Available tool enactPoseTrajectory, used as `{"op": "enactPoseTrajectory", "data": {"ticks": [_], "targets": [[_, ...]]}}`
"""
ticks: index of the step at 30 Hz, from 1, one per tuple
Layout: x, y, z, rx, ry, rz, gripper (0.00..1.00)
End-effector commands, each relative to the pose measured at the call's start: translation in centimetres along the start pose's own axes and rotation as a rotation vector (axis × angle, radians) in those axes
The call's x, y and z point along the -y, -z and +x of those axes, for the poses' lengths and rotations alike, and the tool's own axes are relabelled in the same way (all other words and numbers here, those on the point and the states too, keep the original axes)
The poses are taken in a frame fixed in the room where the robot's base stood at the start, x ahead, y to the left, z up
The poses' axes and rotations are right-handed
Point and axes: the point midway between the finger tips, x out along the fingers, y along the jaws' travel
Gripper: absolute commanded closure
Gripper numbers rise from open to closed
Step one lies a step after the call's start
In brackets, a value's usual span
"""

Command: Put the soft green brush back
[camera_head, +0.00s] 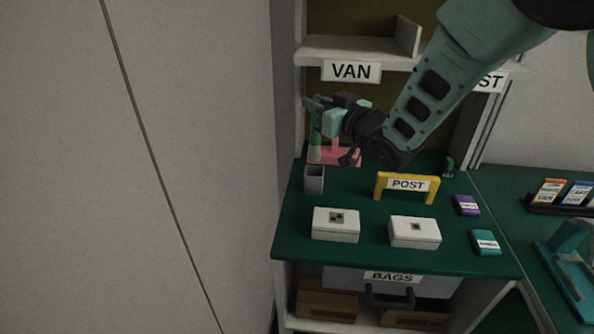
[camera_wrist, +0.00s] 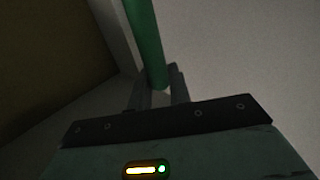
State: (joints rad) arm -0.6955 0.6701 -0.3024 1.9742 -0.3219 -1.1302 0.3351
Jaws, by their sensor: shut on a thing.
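My gripper (camera_head: 314,104) is shut on the green brush (camera_head: 316,140) at the back left of the green bench top. The brush shows as a green upright stick below the fingers. In the wrist view the round green shaft (camera_wrist: 147,45) is between the two fingertips (camera_wrist: 160,88) and runs up out of the picture. A grey open-topped square cup (camera_head: 314,181) stands on the bench below and in front of the brush. The brush looks above or behind the cup; the exact gap cannot be told.
A pink stand (camera_head: 347,156) is beside the brush. A yellow POST arch (camera_head: 408,184), two white boxes (camera_head: 336,226) (camera_head: 415,233), a purple pack (camera_head: 466,205) and a teal pack (camera_head: 485,242) are on the bench. A VAN shelf (camera_head: 351,71) is above. A pale wall closes the left.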

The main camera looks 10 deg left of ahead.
Motion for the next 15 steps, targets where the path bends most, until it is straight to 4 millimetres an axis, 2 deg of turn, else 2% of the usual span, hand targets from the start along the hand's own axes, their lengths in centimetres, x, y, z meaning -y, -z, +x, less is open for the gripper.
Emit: {"op": "enactPoseTrajectory", "data": {"ticks": [3, 6, 11, 15], "targets": [[0.1, -2.4, 0.0, 0.006, 0.003, 0.000, 1.00], [0.1, -4.0, 0.0, 0.005, 0.002, 0.000, 1.00], [0.1, -5.3, 0.0, 0.003, 0.001, 0.000, 1.00], [0.1, -7.5, 0.0, 0.005, 0.003, 0.000, 1.00]]}}
